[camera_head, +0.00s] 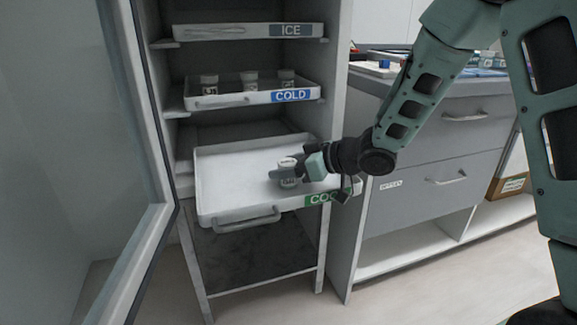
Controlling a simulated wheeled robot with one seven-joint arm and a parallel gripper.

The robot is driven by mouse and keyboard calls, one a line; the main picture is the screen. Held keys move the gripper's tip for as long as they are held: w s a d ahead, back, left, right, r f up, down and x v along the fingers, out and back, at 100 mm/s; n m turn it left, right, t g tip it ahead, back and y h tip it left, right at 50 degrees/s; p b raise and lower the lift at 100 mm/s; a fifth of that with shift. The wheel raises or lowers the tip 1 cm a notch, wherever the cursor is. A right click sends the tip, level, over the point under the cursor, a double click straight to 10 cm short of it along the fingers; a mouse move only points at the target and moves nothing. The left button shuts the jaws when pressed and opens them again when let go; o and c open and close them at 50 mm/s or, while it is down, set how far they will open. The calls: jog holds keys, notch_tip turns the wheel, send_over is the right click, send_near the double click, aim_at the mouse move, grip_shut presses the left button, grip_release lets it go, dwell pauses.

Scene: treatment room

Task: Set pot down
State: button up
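A small white pot (288,182) with a pale lid and dark lettering is at the middle right of the pulled-out bottom tray (228,191). The tray is white, with a front handle and a green label, partly hidden by my arm, that starts "CO". My gripper (288,171) reaches in from the right, its dark fingers around the pot's sides and seemingly shut on it. The pot looks upright. I cannot tell whether its base touches the tray floor. The gripper hides part of the pot.
Above, a tray labelled COLD (240,100) holds several small pots, and a tray labelled ICE (240,31) is at the top. The open glass door (75,150) stands at left. A grey drawer counter (425,200) is at right. The tray's left side is bare.

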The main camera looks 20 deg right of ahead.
jog(key=shift+r, duration=0.2)
jog(key=shift+s+d+r, duration=0.15)
jog(key=shift+s+d, duration=0.05)
jog(key=shift+d, duration=0.05)
jog(key=p+v, duration=0.4)
jog(key=v, duration=0.6)
jog(key=shift+s+d+r, duration=0.1)
jog(key=shift+s+r, duration=0.05)
jog(key=shift+s, duration=0.15)
jog(key=a+h, duration=0.2)
jog(key=a, duration=0.1)
jog(key=a+f+m+h, duration=0.1)
jog(key=h, duration=0.1)
jog(key=shift+s+a+g, duration=0.2)
jog(key=shift+a+g, duration=0.1)
jog(key=shift+g, duration=0.1)
jog(key=s+a+g+h, duration=0.2)
jog(key=s+a+g, duration=0.2)
jog(key=s, duration=0.9)
jog(key=s+a+f+g+h, duration=0.1)
jog(key=s+a+g+h, duration=0.2)
jog(key=s, duration=1)
jog(key=shift+a+f+g, duration=0.2)
jog(key=shift+a+g, duration=0.6)
jog(key=shift+g, duration=0.1)
jog(key=shift+s, duration=0.1)
